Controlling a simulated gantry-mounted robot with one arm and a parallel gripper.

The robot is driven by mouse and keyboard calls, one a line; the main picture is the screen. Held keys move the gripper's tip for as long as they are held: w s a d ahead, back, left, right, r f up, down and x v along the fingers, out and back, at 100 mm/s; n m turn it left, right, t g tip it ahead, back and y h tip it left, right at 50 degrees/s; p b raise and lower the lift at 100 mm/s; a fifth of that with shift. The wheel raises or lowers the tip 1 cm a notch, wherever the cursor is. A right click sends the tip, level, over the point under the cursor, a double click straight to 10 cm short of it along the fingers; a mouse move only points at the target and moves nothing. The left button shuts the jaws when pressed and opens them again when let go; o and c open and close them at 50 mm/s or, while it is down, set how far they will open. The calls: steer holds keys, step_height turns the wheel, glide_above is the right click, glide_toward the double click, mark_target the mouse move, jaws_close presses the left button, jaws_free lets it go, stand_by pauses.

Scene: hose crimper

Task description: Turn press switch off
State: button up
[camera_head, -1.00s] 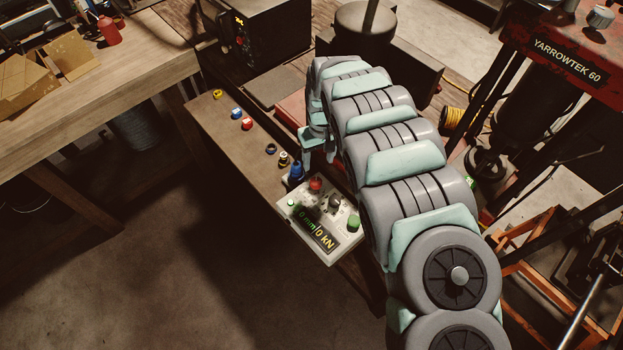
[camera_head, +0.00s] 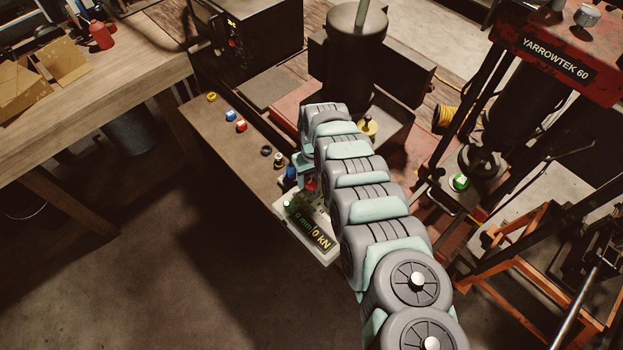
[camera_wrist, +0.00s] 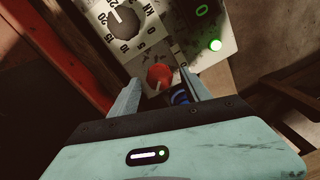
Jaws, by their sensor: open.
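In the wrist view the red knob (camera_wrist: 159,77) sits between the two fingertips of my gripper (camera_wrist: 160,80). The fingers are open, one on each side of it, with visible gaps; I cannot tell whether they reach down to its depth.
A blue fitting (camera_head: 290,174) stands close behind the box and shows by the right finger in the wrist view (camera_wrist: 180,97). Several small coloured rings lie along the bench (camera_head: 190,118). The red press frame (camera_head: 555,60) stands at the right.

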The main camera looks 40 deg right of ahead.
steer(key=shift+s+f, duration=0.1)
steer(key=shift+f, duration=0.15)
steer(key=shift+c, duration=0.2)
jaws_close()
stand_by(0.4)
